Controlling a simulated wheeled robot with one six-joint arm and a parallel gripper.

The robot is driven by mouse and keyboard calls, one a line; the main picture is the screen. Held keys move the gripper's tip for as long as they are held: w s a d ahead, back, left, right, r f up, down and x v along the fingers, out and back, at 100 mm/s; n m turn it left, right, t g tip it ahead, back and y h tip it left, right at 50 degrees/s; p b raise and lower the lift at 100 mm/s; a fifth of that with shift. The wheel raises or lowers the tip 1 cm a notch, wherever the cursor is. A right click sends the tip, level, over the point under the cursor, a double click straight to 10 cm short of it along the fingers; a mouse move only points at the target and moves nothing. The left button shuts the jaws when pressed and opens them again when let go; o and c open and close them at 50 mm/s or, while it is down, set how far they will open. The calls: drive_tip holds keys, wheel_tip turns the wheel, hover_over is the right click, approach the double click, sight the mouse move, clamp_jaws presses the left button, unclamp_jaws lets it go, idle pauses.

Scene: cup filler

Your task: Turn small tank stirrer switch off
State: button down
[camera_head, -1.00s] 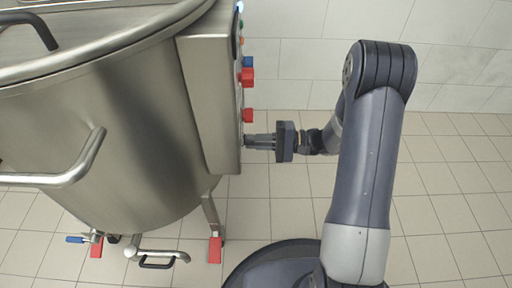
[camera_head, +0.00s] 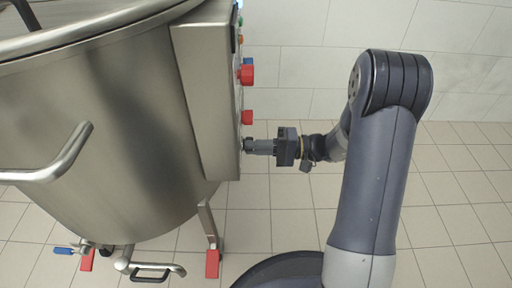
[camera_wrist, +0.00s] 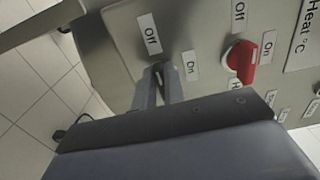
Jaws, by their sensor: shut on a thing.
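The steel control box (camera_head: 205,90) is on the right side of the big steel tank (camera_head: 120,130). My gripper (camera_head: 250,146) is at the lower end of the box's panel, its fingers pointing left at it.
A red knob (camera_wrist: 240,60) with its own "Off" and "On" labels is beside my fingers. Red knobs (camera_head: 247,74) and (camera_head: 247,117) stick out above my gripper. Tiled floor (camera_head: 450,220) is free at the right.

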drive_tip(key=c, duration=1.5)
unclamp_jaws()
drive_tip(key=d+p, duration=0.1)
drive_tip(key=d, duration=0.4)
drive_tip(key=d+p, duration=0.2)
drive_tip(key=d, duration=0.3)
drive_tip(key=shift+s+d, duration=0.2)
drive_tip(key=shift+d, duration=0.2)
drive_tip(key=shift+a, duration=0.1)
drive_tip(key=a+b, duration=0.1)
drive_tip(key=a, duration=0.4)
drive_tip(key=a+b, duration=0.1)
drive_tip(key=a, duration=0.4)
drive_tip(key=shift+w+a+b, duration=0.2)
drive_tip(key=shift+a+b, duration=0.1)
drive_tip(key=shift+b, duration=0.1)
